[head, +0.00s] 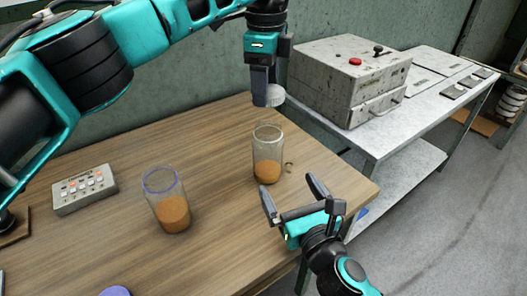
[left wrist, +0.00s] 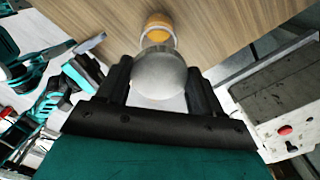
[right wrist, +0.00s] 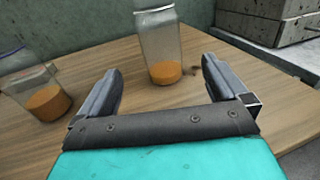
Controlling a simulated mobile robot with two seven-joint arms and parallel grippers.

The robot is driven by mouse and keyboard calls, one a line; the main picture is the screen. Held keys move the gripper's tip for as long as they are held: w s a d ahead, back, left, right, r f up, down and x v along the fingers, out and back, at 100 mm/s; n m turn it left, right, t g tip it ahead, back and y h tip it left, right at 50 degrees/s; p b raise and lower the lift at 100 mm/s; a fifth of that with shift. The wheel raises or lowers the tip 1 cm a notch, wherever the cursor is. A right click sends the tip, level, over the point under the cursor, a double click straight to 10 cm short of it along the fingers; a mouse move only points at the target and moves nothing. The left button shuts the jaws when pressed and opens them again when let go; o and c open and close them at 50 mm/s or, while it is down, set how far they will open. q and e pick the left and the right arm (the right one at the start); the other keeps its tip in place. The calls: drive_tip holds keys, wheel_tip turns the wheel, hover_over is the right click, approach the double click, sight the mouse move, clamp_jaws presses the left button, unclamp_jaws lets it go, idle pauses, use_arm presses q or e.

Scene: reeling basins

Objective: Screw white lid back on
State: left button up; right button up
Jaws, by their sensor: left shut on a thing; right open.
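My left gripper (head: 268,94) is shut on the white lid (head: 276,95) and holds it in the air above a clear jar (head: 267,150). The lid shows as a pale disc between the fingers in the left wrist view (left wrist: 160,75). The jar stands upright and open on the table, with orange-brown contents (head: 267,171) at its bottom; it also shows in the right wrist view (right wrist: 158,45). My right gripper (head: 289,190) is open and empty, in front of the jar and apart from it, with the jar seen between its fingers in the right wrist view.
A second open jar (head: 165,190) with a blue-purple rim stands left. A purple lid (head: 115,291) lies at the table's (head: 225,215) front edge. A button box (head: 84,190) is at far left. A grey machine (head: 330,75) stands on a metal bench behind right.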

sight(273, 161)
use_arm(q)
drive_tip(key=shift+s+d, duration=0.1)
drive_tip(key=shift+s, duration=0.05)
use_arm(e)
drive_tip(key=shift+s, duration=0.15)
drive_tip(key=x, duration=1.2)
drive_tip(key=shift+c, duration=0.2)
drive_tip(key=c, duration=1.4)
use_arm(q)
drive_tip(key=shift+f, duration=2.5)
drive_tip(key=shift+f, duration=0.9)
drive_tip(key=shift+f, duration=0.55)
